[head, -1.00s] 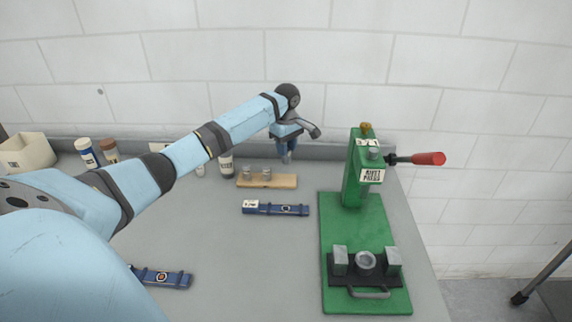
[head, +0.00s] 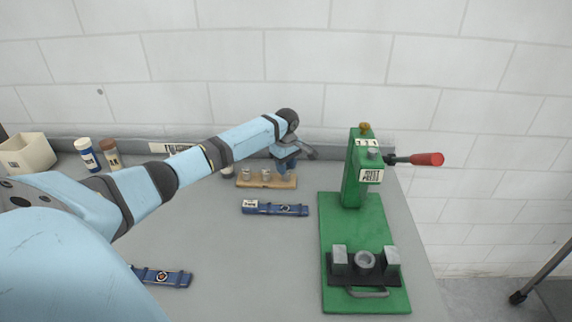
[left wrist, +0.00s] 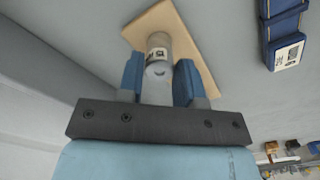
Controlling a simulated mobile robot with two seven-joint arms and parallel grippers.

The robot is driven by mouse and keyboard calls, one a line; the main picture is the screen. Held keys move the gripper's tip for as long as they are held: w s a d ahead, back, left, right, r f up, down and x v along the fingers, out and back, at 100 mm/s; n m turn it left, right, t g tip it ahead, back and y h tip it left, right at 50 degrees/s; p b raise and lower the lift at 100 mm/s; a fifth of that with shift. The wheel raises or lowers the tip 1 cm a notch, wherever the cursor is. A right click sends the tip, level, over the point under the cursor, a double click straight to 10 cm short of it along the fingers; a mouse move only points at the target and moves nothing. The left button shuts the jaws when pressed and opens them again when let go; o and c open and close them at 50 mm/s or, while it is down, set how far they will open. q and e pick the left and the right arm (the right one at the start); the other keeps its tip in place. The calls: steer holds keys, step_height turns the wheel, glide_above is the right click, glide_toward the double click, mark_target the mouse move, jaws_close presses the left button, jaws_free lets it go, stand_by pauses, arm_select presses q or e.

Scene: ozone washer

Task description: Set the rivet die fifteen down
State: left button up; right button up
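My left gripper (head: 283,168) is low at the right end of the wooden die rack (head: 258,184). In the left wrist view its two blue fingers (left wrist: 159,82) are closed on the sides of a grey cylinder, the rivet die (left wrist: 157,70). The die has a white label that seems to read 15. The rack's pale board (left wrist: 190,42) lies just beyond the die; whether the die touches it I cannot tell. My right gripper is not in view.
A green rivet press (head: 365,225) with a red-tipped lever (head: 428,159) stands to the right. A blue labelled bar (head: 275,209) lies in front of the rack, another (head: 165,277) at lower left. Bottles (head: 88,154) and a beige bin (head: 27,153) stand at back left.

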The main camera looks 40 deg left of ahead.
arm_select(q)
steer(key=o, duration=0.3)
steer(key=shift+r, duration=0.1)
step_height(320, 180, up, 12)
stand_by(0.4)
stand_by(0.3)
